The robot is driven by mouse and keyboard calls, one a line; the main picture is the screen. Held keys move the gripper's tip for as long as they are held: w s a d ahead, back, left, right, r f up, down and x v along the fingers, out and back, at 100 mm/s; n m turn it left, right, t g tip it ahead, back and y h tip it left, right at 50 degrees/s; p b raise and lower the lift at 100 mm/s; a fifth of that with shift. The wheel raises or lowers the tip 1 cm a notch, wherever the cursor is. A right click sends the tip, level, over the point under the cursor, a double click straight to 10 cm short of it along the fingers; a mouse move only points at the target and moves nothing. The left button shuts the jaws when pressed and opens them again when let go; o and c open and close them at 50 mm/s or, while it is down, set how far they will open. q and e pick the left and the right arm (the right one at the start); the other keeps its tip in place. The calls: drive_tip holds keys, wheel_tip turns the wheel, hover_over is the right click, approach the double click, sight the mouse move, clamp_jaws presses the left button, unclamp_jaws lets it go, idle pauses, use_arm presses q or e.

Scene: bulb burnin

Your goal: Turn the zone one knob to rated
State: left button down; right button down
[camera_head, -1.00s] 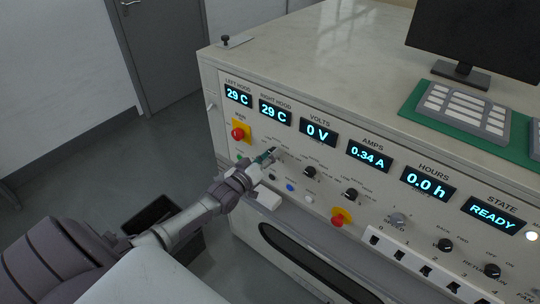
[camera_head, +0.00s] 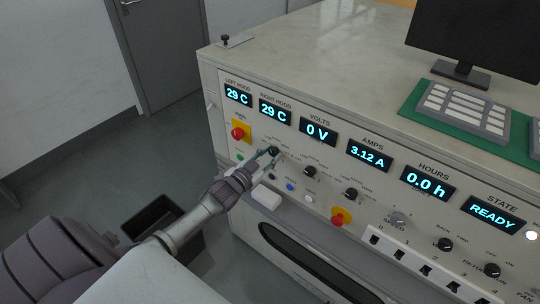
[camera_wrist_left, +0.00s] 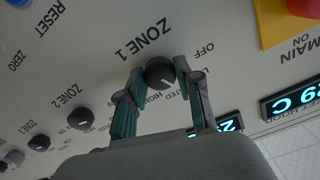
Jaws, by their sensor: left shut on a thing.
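The zone one knob (camera_wrist_left: 159,73) is small, round and black, on the sloping panel under the "ZONE 1" label. It also shows in the head view (camera_head: 274,151). My left gripper (camera_wrist_left: 160,72) has its fingertips on opposite sides of the knob; it reaches the panel from the lower left in the head view (camera_head: 269,155). A white mark on the knob's face points toward the lower right in the wrist view. The printed positions there are partly hidden by a finger; "OFF" and "HIGH" can be read. My right gripper is not in view.
The zone two knob (camera_wrist_left: 81,119) and more knobs stand in a row beside it. A red emergency button on a yellow plate (camera_head: 238,132) is close to the left. The amps display (camera_head: 368,154) reads 3.12 A; volts (camera_head: 318,132) reads 0 V.

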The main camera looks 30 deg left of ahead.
use_arm(q)
drive_tip(key=m, duration=0.4)
drive_tip(key=shift+m+b, duration=0.35)
drive_tip(key=shift+m, duration=0.05)
idle(0.4)
drive_tip(key=c, duration=0.8)
unclamp_jaws()
drive_tip(key=shift+o, duration=0.2)
drive_tip(key=s, duration=1.2)
drive_tip(key=shift+a, duration=0.45)
